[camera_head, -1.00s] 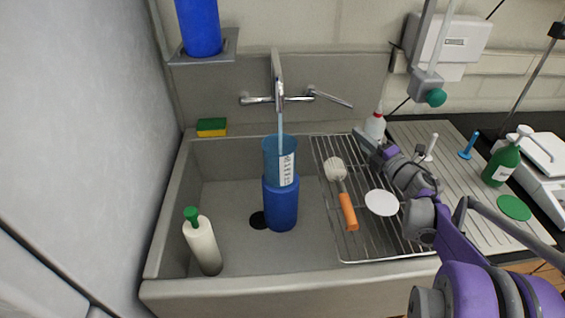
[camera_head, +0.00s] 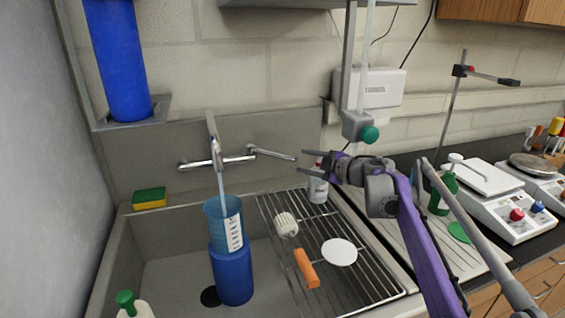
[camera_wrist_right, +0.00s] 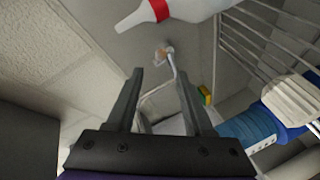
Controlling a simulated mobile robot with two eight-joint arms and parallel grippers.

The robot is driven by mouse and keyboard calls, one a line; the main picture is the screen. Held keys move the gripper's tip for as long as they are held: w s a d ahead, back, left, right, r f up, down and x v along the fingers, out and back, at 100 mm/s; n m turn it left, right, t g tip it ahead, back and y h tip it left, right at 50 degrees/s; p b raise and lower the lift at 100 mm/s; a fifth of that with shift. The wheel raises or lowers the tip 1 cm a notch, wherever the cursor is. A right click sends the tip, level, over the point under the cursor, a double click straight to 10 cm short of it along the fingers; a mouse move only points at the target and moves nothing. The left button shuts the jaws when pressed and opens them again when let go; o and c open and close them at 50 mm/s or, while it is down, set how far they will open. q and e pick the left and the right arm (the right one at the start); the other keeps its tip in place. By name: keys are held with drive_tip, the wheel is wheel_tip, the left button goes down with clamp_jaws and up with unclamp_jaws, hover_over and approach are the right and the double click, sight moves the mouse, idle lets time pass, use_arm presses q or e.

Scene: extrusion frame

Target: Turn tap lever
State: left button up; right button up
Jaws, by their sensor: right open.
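The chrome wall tap (camera_head: 216,160) is above the sink, and a water stream falls from its spout into a blue measuring jug (camera_head: 224,226). The tap lever (camera_head: 272,153) points right along the wall. My right gripper (camera_head: 304,165) is open and empty, just right of the lever's tip, with no clear contact. In the right wrist view, a chrome tap part (camera_wrist_right: 165,54) shows beyond the open fingers (camera_wrist_right: 160,72); I cannot tell if it is the lever. The jug stands on a blue cylinder (camera_head: 233,275) in the sink. My left gripper is out of view.
A red-capped bottle (camera_head: 317,188) stands just below my right gripper. The wire rack (camera_head: 270,205) holds a brush (camera_head: 306,268) and white disc (camera_head: 339,251). A clamp with green knob (camera_head: 369,133) hangs at right. A sponge (camera_head: 149,198) lies left.

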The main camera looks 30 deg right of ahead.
sight(289, 158)
drive_tip(key=x, duration=1)
clamp_jaws()
idle(1.2)
